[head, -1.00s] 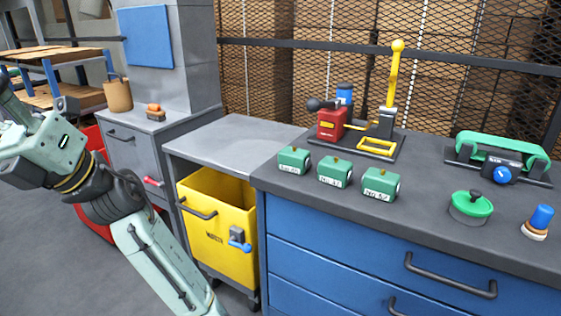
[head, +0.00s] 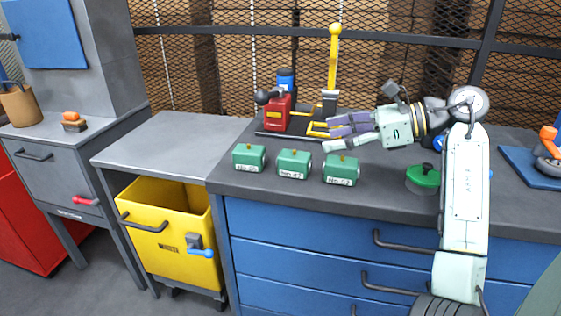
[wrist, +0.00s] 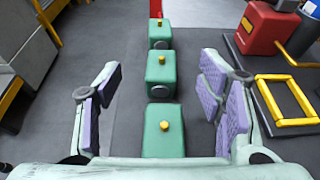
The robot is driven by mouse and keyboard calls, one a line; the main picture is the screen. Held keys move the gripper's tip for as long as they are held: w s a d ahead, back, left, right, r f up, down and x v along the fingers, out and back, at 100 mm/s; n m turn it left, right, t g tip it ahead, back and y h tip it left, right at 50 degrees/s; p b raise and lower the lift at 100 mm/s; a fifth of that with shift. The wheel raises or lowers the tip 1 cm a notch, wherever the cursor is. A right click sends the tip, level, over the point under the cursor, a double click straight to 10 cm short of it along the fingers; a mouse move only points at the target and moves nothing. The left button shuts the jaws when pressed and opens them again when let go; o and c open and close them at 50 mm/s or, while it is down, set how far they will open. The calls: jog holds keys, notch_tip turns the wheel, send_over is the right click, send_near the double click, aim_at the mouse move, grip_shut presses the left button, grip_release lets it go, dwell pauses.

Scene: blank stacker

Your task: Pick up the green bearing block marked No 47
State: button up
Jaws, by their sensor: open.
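Three green bearing blocks with yellow knobs stand in a row on the dark bench top: left block (head: 249,158), middle block (head: 294,164) and right block (head: 341,170). Their white labels are very small; the middle one may read No 47, but I cannot be sure. My gripper (head: 338,134) is open and empty, pointing left, above and behind the right block. In the wrist view, my gripper (wrist: 160,82) has purple pads spread either side of the row. The right block (wrist: 164,138) is nearest, then the middle block (wrist: 160,75) and left block (wrist: 159,36).
A red clamp device (head: 277,111) with a yellow lever (head: 334,60) stands behind the blocks, close to my fingers. A green round lidded piece (head: 423,177) sits to the right. A yellow bin (head: 170,230) is under the grey side table (head: 175,150).

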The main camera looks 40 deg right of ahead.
aim_at(300, 155)
jog(key=shift+s+d+f+h, duration=0.3)
jog(key=shift+s+d+f, duration=0.05)
jog(key=shift+s+d, duration=0.25)
jog(key=shift+w+a+f, duration=0.15)
jog(key=shift+f, duration=0.1)
jog(key=p+x, duration=0.1)
jog(key=x, duration=0.3)
jog(key=shift+w+a, duration=0.1)
jog(key=p+x, duration=0.2)
jog(key=x, duration=0.2)
jog(key=shift+a, duration=0.15)
jog(key=shift+w+a+f, duration=0.25)
jog(key=shift+w+f, duration=0.1)
jog(key=shift+w, duration=0.1)
jog(key=shift+c, duration=0.6)
grip_shut()
jog(key=shift+r, duration=0.1)
